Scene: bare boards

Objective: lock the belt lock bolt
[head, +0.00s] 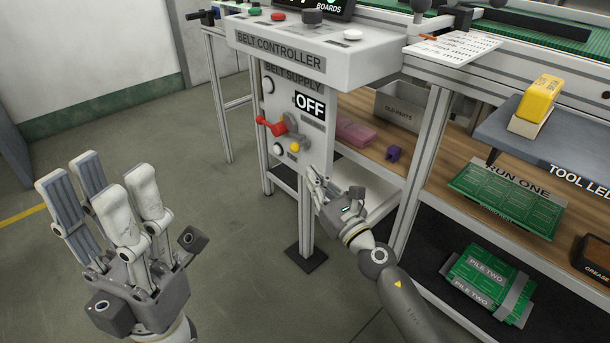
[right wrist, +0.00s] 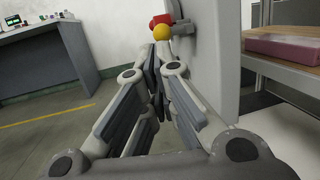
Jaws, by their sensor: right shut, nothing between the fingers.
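The belt supply panel (head: 290,95) hangs under the belt controller and shows an OFF sign (head: 310,105). A red switch handle (head: 270,125) sticks out to the left on it. Just below is a small yellow ball knob (head: 294,147), which looks like the lock bolt's knob; its bolt is too small to make out. In the right wrist view the yellow knob (right wrist: 163,32) is just beyond the fingertips, before the red handle (right wrist: 161,20). My right gripper (head: 313,175) is shut and empty, below and right of the knob. My left gripper (head: 105,200) is open and empty, far left of the panel.
The belt controller box (head: 300,50) overhangs the panel. A frame post (head: 422,160) and a wooden shelf (head: 350,110) stand to the right. Green boards (head: 510,195) lie on the shelf. The floor at the left is free.

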